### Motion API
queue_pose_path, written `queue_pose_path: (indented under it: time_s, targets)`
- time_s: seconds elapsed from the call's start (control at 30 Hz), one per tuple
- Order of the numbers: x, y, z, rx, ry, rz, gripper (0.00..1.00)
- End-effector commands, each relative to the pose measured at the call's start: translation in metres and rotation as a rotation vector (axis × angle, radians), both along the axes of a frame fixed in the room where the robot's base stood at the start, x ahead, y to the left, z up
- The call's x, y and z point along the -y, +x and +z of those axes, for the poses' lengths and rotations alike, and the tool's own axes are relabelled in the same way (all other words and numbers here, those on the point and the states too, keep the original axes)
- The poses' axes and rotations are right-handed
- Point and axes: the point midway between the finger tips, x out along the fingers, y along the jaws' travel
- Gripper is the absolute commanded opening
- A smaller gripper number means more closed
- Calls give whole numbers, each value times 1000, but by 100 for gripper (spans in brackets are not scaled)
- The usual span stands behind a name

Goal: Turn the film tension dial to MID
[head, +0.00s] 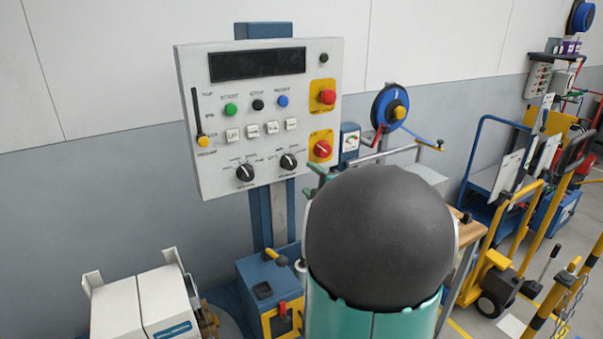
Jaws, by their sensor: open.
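A light grey control panel (215,100) stands on a blue post in the head view. Two black dials with white pointer marks sit along its lower edge, a left dial (245,173) and a right dial (289,161). Small position labels surround both, too small to read, so I cannot tell which is the film tension dial or its setting. My arm, a dark grey dome on a teal link, fills the lower middle, right of and below the dials. My gripper does not show in this view.
The panel also holds a dark display (257,64), a red push button (327,97), a red rotary switch (322,149), a yellow-knobbed slider (203,141) and several small buttons. A blue reel (387,108) is to the right. White boxes (140,303) stand lower left.

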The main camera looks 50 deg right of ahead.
Motion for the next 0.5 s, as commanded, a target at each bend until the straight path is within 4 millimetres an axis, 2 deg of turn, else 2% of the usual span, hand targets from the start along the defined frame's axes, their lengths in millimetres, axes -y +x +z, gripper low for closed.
queue_pose_path:
  time_s: [0.03,0.2,0.5]
  targets:
    - [-3,-11,1,2,0,-2,59]
    - [-10,-34,0,2,0,-2,59]
    - [-13,-42,0,0,0,0,59]
